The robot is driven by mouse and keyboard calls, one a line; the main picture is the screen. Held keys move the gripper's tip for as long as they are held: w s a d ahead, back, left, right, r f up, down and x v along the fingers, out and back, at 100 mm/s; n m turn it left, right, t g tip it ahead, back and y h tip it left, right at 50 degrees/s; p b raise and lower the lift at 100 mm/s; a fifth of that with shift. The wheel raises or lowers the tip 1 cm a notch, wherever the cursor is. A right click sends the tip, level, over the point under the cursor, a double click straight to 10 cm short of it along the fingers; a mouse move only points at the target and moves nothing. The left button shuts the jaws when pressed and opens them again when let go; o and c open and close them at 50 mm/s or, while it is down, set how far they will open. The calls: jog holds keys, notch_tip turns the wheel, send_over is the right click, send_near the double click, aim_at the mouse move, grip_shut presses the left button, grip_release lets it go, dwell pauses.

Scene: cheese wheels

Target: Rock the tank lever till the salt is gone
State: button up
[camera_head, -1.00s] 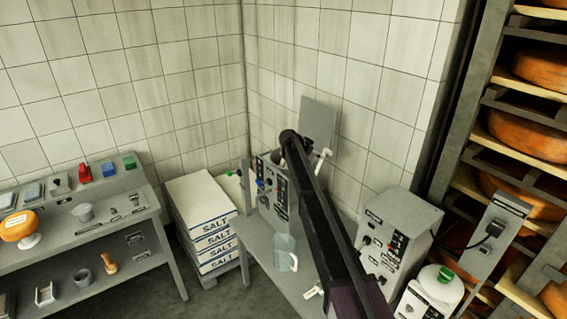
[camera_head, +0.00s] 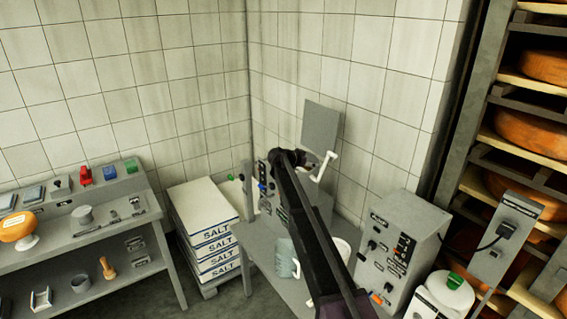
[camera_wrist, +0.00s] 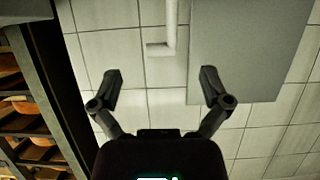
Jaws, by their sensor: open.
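A white bent lever (camera_head: 327,166) stands beside a grey upright panel (camera_head: 320,124) above the corner bench; I take it for the tank lever. In the wrist view the lever (camera_wrist: 171,28) hangs from the top edge, its short bent end ahead of the gap between my fingers, left of the panel (camera_wrist: 250,45). My gripper (camera_wrist: 160,75) is open and empty, apart from the lever. In the head view my arm's dark end covers the area just left of the lever, and the fingertips cannot be made out. No loose salt is visible; the tank's inside is hidden.
A stack of white slabs marked SALT (camera_head: 205,225) stands left of the bench. A clear jug (camera_head: 286,258) is on the bench. A grey control box (camera_head: 397,240) and a cheese rack (camera_head: 530,140) stand to the right. A tool bench (camera_head: 90,235) is at left.

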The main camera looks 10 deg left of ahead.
jog(key=p+v, duration=0.5)
jog(key=v, duration=0.8)
jog(key=shift+s+a, duration=0.2)
jog(key=shift+s, duration=0.1)
jog(key=shift+r, duration=0.15)
jog(key=s+d+f+n+g+y+b, duration=0.25)
jog(key=s+d+f, duration=0.35)
jog(key=s+d, duration=0.4)
jog(key=s+d+f+n+g+y+b, duration=0.25)
jog(key=s+d+f, duration=0.45)
jog(key=s+d, duration=0.35)
jog(key=s+d+f+n+g+y+b, duration=0.1)
jog(key=s+d+f+n+g+y, duration=0.1)
jog(key=s, duration=1)
jog(key=s+d+f+n+g+y+b, duration=0.1)
jog(key=s+d+f+n+y+b, duration=0.1)
jog(key=s, duration=1)
notch_tip(320, 180, down, 3)
jog(key=shift+d+f+n+g+y, duration=0.1)
jog(key=shift+d+n+g+y, duration=0.4)
jog(key=shift+d, duration=0.45)
jog(key=shift+s, duration=0.1)
